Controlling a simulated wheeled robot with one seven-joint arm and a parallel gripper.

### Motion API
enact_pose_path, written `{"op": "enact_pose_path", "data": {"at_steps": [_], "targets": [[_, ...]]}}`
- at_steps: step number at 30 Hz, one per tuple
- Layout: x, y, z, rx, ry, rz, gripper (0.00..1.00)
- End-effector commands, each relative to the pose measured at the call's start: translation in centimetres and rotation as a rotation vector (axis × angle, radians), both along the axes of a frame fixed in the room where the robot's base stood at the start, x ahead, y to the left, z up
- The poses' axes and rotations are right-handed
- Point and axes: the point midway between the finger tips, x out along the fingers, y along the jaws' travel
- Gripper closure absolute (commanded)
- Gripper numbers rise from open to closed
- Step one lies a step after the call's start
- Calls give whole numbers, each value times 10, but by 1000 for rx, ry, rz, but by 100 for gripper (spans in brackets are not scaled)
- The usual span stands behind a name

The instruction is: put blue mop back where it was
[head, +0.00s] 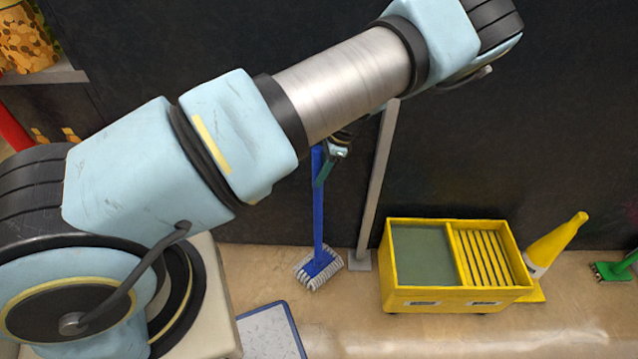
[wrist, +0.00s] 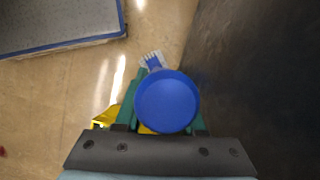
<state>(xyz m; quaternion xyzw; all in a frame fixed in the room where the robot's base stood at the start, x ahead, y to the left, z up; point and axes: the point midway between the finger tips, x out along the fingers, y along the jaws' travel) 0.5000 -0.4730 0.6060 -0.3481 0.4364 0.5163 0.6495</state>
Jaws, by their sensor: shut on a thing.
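The blue mop (head: 318,220) stands about upright in the head view, its blue pole running down to a white-fringed head (head: 318,268) at floor level near the dark wall. My gripper (head: 327,165) is around the pole, below my arm, which hides the pole's upper part. In the wrist view the round blue pole end (wrist: 167,101) sits between the green fingers of my gripper (wrist: 165,120), which is shut on it. Part of the mop head (wrist: 152,60) shows beyond the pole end.
A grey pole on a square base (head: 360,261) stands just right of the mop. Further right are a yellow mop bucket (head: 455,297), a yellow cone (head: 555,243) and a green brush (head: 608,271). A blue-edged pale panel (head: 270,335) lies in front. The dark wall (head: 560,120) is close behind.

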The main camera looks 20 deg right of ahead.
Motion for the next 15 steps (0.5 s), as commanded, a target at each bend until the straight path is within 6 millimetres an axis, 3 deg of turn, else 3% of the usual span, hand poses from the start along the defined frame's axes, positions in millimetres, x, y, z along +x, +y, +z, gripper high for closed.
{"op": "enact_pose_path", "data": {"at_steps": [7,15], "targets": [[0,1,-30,1,1,2,100],[0,0,-32,1,1,0,100]]}}
